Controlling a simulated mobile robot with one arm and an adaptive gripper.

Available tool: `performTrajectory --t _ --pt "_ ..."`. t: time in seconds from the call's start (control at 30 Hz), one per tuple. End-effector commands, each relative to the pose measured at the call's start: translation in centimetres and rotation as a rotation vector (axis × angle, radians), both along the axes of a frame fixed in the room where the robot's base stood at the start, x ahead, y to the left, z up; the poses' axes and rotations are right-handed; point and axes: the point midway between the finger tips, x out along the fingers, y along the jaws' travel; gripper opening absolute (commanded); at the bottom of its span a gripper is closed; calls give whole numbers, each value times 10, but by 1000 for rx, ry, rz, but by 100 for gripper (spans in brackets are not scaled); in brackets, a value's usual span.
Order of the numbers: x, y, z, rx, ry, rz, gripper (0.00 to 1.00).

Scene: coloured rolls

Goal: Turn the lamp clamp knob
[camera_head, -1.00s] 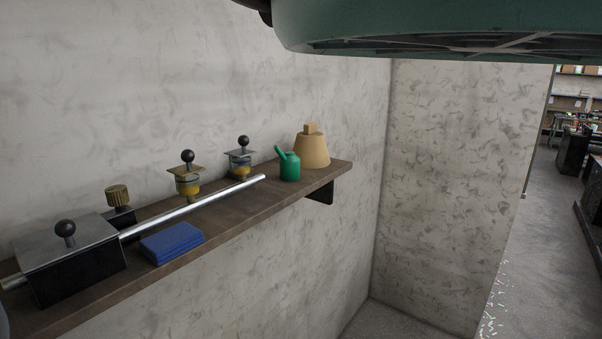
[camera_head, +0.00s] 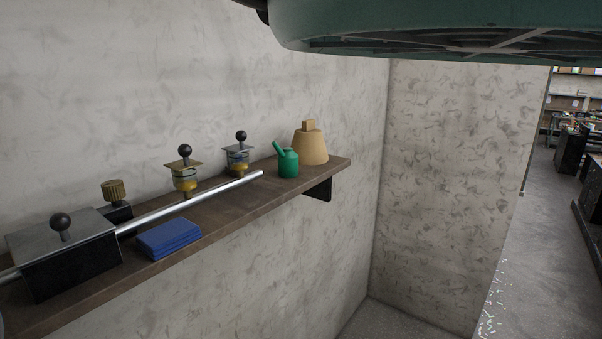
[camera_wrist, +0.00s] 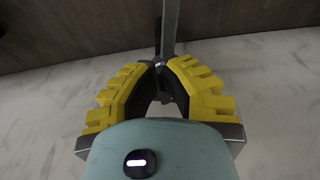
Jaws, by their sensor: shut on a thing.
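My gripper (camera_wrist: 161,66) shows in the wrist view, with yellow ribbed fingers drawn together at their tips. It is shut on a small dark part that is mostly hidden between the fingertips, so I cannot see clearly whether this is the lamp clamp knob. A grey metal bar (camera_wrist: 170,28) runs up from just beyond the tips. In the head view, a brass ribbed knob (camera_head: 113,190) stands on a small black block behind a silver rod (camera_head: 216,196). My gripper is not clearly visible there.
A wooden shelf (camera_head: 217,222) runs along the wall. Free floor lies at right.

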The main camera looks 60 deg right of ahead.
Motion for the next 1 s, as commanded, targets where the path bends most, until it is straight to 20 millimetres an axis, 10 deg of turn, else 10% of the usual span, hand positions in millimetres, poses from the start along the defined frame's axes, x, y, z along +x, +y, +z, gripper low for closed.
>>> performTrajectory --t 0.63,1.0 --pt "-3 3 59 0 1 6 0" --pt "-3 3 60 0 1 7 0"
